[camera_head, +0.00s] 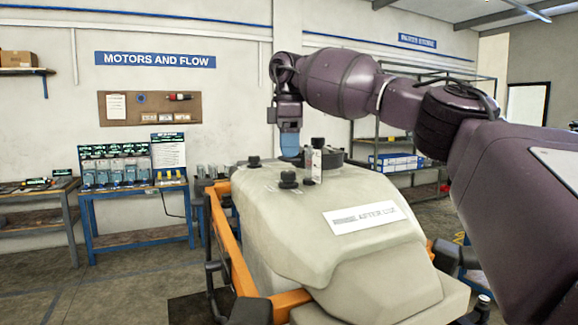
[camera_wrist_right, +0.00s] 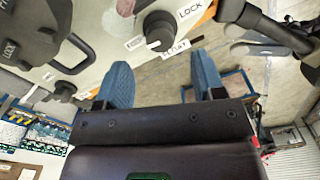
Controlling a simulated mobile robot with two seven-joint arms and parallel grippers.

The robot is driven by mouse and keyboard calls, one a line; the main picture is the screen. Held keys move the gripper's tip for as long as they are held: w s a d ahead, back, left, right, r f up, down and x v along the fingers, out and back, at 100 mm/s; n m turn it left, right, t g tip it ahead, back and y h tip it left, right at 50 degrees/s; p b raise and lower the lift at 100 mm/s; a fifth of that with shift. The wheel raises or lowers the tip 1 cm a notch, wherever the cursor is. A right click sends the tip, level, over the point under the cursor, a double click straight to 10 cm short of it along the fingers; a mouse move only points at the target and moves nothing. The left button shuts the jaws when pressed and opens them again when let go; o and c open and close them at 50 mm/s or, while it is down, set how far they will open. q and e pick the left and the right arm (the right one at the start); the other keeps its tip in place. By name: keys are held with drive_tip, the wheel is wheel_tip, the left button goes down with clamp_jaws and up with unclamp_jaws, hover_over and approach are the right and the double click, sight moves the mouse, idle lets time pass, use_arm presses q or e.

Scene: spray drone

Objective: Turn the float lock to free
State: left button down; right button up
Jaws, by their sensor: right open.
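The float lock is a round black knob (camera_wrist_right: 160,27) in the right wrist view, on the pale top of the machine. A "LOCK" label (camera_wrist_right: 190,9) is at its upper right and a "FLOAT" label (camera_wrist_right: 176,48) below it. A small label (camera_wrist_right: 134,43) at its lower left is too small to read. A pale mark on the knob's lower edge faces down-left. My right gripper (camera_wrist_right: 161,70) is open and empty. Its blue fingers stand apart below the knob, not around it. In the head view the right gripper (camera_head: 290,146) hangs over the machine's far side. My left gripper is not in view.
The beige machine (camera_head: 380,245) has an orange frame (camera_head: 236,250). A black lid (camera_wrist_right: 35,30) with a handle is left of the knob in the wrist view. A black knob (camera_head: 289,179) and a white tag (camera_head: 316,166) stand on top. A blue workbench (camera_head: 135,239) stands behind.

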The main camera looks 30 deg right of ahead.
sight(289, 172)
wheel_tip(289, 172, up, 5)
drive_tip(key=shift+f, duration=0.15)
drive_tip(key=shift+f, duration=0.15)
idle(0.5)
